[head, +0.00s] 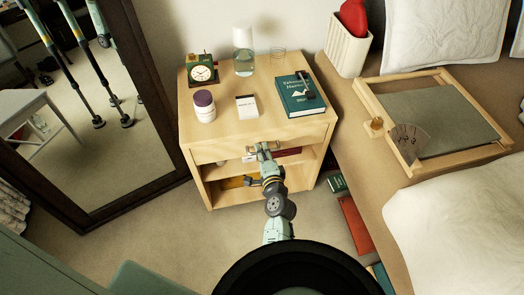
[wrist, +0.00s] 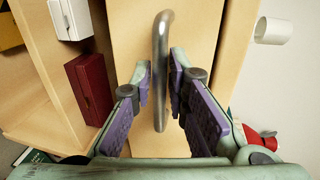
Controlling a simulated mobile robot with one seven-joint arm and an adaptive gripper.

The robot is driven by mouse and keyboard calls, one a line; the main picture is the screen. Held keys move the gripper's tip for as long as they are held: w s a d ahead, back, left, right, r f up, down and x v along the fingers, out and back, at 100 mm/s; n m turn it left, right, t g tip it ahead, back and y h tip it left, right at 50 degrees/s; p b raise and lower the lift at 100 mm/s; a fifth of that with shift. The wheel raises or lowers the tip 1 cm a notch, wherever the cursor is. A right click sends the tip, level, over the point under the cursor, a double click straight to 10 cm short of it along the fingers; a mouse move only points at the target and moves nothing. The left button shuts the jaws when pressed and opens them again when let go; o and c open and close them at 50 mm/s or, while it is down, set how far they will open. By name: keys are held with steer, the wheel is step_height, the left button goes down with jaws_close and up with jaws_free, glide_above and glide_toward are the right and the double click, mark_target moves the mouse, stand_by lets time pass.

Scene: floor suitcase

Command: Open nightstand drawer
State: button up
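The light wooden nightstand (head: 188,130) stands against the wall in the head view. Its drawer front (head: 215,152) lies below the top and looks flush with the frame. The drawer front also fills the middle of the wrist view (wrist: 196,30). A curved metal handle (wrist: 160,65) is fixed to it. My gripper (wrist: 159,80) is at the drawer front, with one finger on each side of the handle. The fingers are apart, and small gaps seem to show beside the bar. In the head view my gripper (head: 264,150) partly hides the handle.
A clock (head: 202,73), a jar (head: 204,106), a white box (head: 247,107), a glass container (head: 243,52) and a green book (head: 300,93) stand on top. A dark red box (wrist: 88,85) lies on the open shelf. A bed is right, a mirror (head: 165,150) left.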

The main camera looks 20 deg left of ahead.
jaws_close()
stand_by(0.4)
